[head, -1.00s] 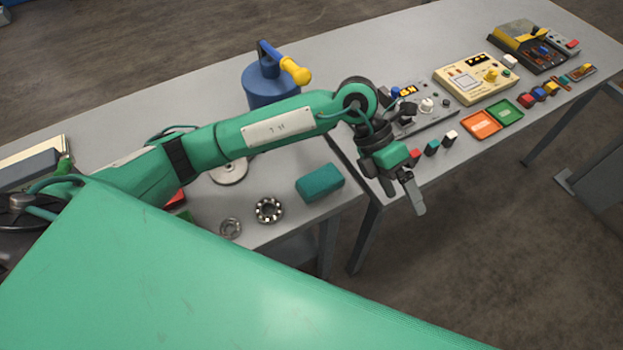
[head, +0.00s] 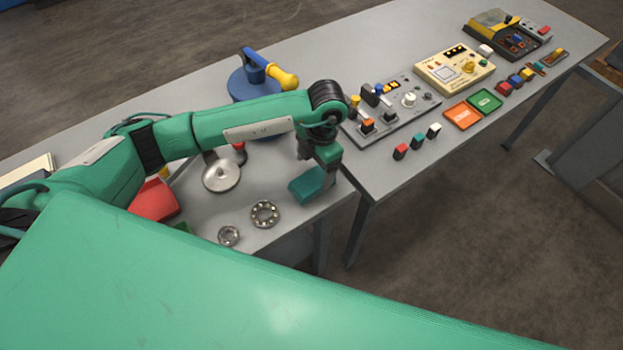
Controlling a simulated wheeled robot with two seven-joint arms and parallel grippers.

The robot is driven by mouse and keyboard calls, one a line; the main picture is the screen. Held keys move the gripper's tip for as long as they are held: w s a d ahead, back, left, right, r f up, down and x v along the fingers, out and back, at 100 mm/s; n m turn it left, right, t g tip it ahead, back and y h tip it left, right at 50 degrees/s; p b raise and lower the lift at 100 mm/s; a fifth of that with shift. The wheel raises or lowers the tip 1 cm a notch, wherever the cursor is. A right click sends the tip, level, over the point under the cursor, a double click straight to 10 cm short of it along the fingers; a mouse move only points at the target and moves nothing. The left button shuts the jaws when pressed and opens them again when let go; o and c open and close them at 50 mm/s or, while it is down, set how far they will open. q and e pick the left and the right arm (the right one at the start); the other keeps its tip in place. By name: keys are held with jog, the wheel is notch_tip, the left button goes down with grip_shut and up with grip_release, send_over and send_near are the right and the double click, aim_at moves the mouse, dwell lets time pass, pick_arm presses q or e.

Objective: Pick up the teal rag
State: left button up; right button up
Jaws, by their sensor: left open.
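The teal rag (head: 306,185) is a folded, block-like teal piece near the front edge of the grey table, at its right end. My left gripper (head: 327,176) points down at the rag's right end and covers part of it from view. The jaws are open. The fingertips are small and partly hidden, so I cannot tell whether they touch the rag or straddle it. My right gripper is not in view.
Two bearing rings (head: 264,214) (head: 229,235) lie left of the rag, with a metal disc (head: 221,173) behind them. A red bin (head: 154,201) stands further left. A second table (head: 376,181) with a switch panel (head: 392,108) and small coloured blocks adjoins on the right.

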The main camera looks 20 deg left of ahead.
aim_at(312, 180)
pick_arm(q)
jog(key=f+p, duration=0.3)
jog(key=f, duration=0.2)
jog(key=shift+a, duration=0.2)
jog(key=shift+f, duration=0.35)
jog(key=shift+c, duration=0.4)
jog(key=c, duration=1)
